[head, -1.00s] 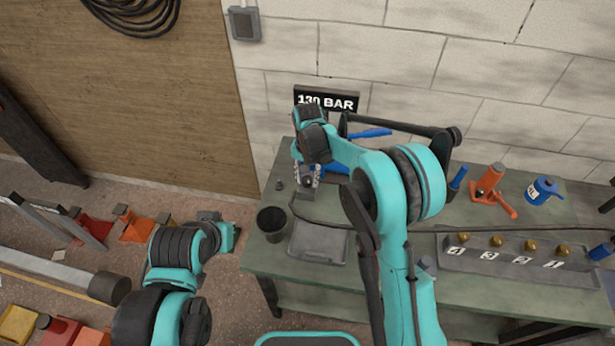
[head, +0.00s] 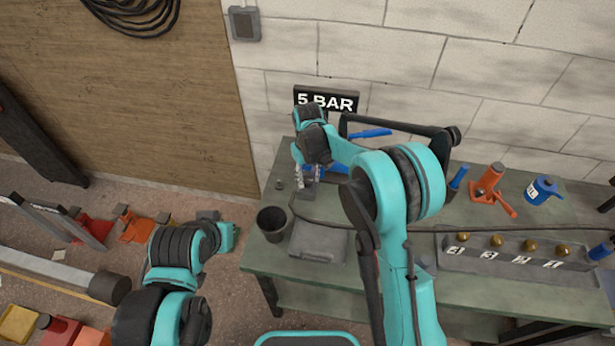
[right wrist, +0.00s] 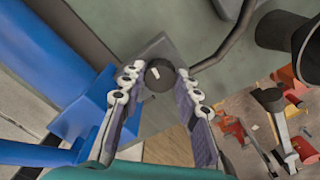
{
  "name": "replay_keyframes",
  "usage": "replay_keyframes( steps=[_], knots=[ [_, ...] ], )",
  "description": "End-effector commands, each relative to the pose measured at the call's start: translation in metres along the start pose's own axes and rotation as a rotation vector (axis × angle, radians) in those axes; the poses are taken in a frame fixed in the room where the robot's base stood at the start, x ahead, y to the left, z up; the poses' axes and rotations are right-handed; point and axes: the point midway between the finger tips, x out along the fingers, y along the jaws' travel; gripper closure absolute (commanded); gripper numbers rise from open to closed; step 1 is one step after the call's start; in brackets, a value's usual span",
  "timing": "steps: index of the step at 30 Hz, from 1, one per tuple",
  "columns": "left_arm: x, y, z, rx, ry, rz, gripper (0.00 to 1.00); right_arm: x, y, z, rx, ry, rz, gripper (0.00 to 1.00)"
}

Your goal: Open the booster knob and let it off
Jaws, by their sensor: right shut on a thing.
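The booster is a blue unit (head: 333,171) at the back left of the green bench, partly hidden by my right arm; its blue body (right wrist: 88,98) fills the left of the right wrist view. Its knob (right wrist: 160,74) is dark and round with a white mark. My right gripper (head: 307,180) is shut on the knob; its fingertips (right wrist: 160,77) sit on both sides of it. The sign (head: 326,101) on the wall behind reads 5 BAR. My left arm is low at the left, off the bench; its gripper's fingers cannot be made out.
A dark cup (head: 272,222) and a grey tray (head: 318,240) stand at the bench's left front. A black hose runs rightward. An orange jack (head: 488,185), a blue can (head: 543,188) and a numbered rack (head: 515,257) with brass pieces stand to the right.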

Motion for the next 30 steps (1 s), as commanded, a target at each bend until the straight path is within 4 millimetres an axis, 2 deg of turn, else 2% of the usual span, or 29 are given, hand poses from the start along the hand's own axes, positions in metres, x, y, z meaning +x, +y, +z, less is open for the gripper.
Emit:
replay_keyframes(
  steps=[9,21,22,24,30],
  knots=[
    [-0.0001,0.0,-0.0001,0.0,0.0,0.0,1.0,0.0001,0.0,-0.0001,-0.076,0.0,0.0,0.97],
    [-0.0001,0.0,-0.0001,0.0,0.0,0.0,1.0,0.0,0.0001,-0.0001,-0.081,0.0,0.0,0.97],
    [-0.0001,0.0,-0.0001,0.0,0.0,0.0,1.0,0.0,0.0001,-0.0001,-0.081,0.0,0.0,0.66],
    [-0.0001,0.0,-0.0001,0.0,0.0,0.0,1.0,0.0,0.0001,-0.0001,-0.081,0.0,0.0,0.47],
    [-0.0001,0.0,-0.0001,0.0,0.0,0.0,1.0,0.0,0.0,-0.0001,-0.08,0.0,0.0,0.47]
  ],
)
